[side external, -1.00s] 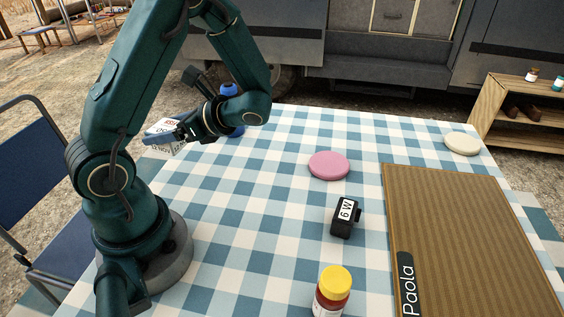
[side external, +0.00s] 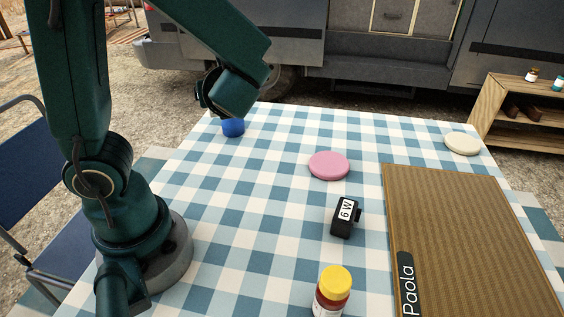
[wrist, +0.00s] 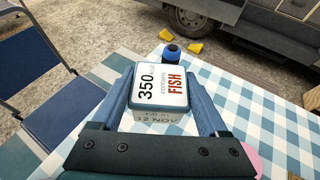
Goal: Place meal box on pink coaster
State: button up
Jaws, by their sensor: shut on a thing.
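The meal box (wrist: 160,80), a white-topped box labelled "350" and "contains FISH" with a date on its near side, is between the two blue fingers of my gripper (wrist: 160,92) in the wrist view. My gripper is shut on it. In the side view the box and the fingers are hidden behind my arm. The pink coaster (side external: 329,165) lies flat and bare near the middle of the checked table. A slice of the pink coaster (wrist: 243,156) shows at the lower right of the wrist view, partly behind my gripper.
A blue item (side external: 233,128) stands at the table's far left, close to my arm. Cloth around the pink coaster is clear.

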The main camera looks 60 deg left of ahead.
jog(key=w+d+r+m+t+h, duration=0.8)
jog(key=d+r+m+t, duration=0.1)
jog(key=d+m, duration=0.1)
jog(key=w+a+f+g+y, duration=0.1)
jog(key=w+a+f, duration=0.25)
jog(key=a, duration=0.25)
jog(key=h, duration=0.1)
send_over(329, 162)
jog(key=shift+t, duration=0.3)
notch_tip(329, 162, down, 15)
jog(key=shift+d+f, duration=0.1)
jog(key=shift+f, duration=2.05)
jog(key=o, duration=1.4)
jog(key=shift+f, duration=0.1)
